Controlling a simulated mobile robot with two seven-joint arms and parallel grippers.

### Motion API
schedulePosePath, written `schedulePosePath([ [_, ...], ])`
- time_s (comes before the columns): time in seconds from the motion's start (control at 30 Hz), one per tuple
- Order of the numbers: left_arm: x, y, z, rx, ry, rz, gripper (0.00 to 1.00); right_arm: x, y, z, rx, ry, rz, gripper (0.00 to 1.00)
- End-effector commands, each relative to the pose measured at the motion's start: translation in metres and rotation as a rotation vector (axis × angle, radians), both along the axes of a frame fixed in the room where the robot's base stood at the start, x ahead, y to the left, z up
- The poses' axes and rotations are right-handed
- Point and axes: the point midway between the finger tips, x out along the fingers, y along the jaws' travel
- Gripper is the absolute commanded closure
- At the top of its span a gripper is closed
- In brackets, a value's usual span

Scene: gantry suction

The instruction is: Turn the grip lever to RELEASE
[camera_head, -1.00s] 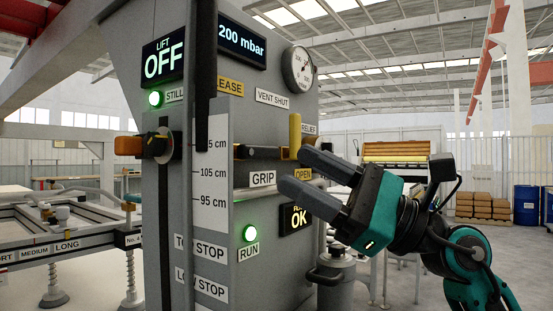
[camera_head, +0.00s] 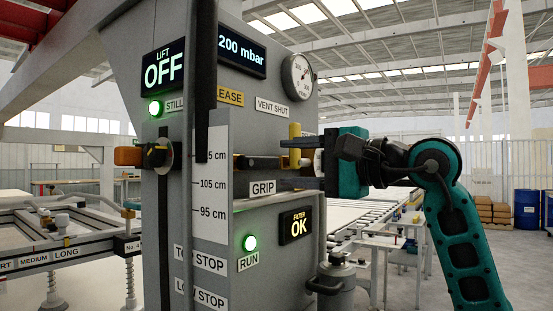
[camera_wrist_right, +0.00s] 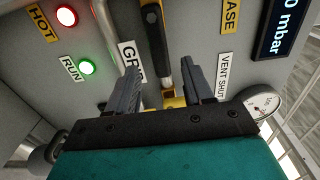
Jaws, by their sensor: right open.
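The grip lever (camera_head: 262,161) is a dark bar with a yellow end, lying about level across the panel above the GRIP label (camera_head: 262,188). It also shows in the right wrist view (camera_wrist_right: 160,45). The RELEASE label (camera_head: 231,95), partly hidden by a dark upright bar, is higher up on the panel. My right gripper (camera_head: 286,161) is open at the lever's yellow end, one finger above it and one below. In the right wrist view my fingers (camera_wrist_right: 162,70) are on either side of the lever, with gaps visible. My left gripper is out of view.
A gauge (camera_head: 298,75) and a VENT SHUT label (camera_head: 272,106) are above the lever. A yellow upright post (camera_head: 295,131) stands close to my upper finger. The FILTER OK display (camera_head: 296,226) and green RUN lamp (camera_head: 249,242) are below. A roller conveyor (camera_head: 375,218) runs behind.

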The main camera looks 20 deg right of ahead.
Motion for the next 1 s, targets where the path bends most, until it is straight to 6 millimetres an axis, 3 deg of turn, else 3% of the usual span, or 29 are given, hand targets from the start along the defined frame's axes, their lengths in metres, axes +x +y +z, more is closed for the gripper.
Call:
schedulePosePath([
  [0.23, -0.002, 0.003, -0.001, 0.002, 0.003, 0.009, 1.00, 0.026, 0.021, 0.001, 0.002, 0.000, 0.002, 0.49],
  [0.63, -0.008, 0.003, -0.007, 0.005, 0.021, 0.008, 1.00, 0.032, 0.025, 0.000, 0.001, -0.001, 0.000, 0.49],
  [1.0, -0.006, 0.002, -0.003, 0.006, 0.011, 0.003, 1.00, 0.032, 0.025, 0.000, 0.001, 0.001, 0.000, 0.84],
])
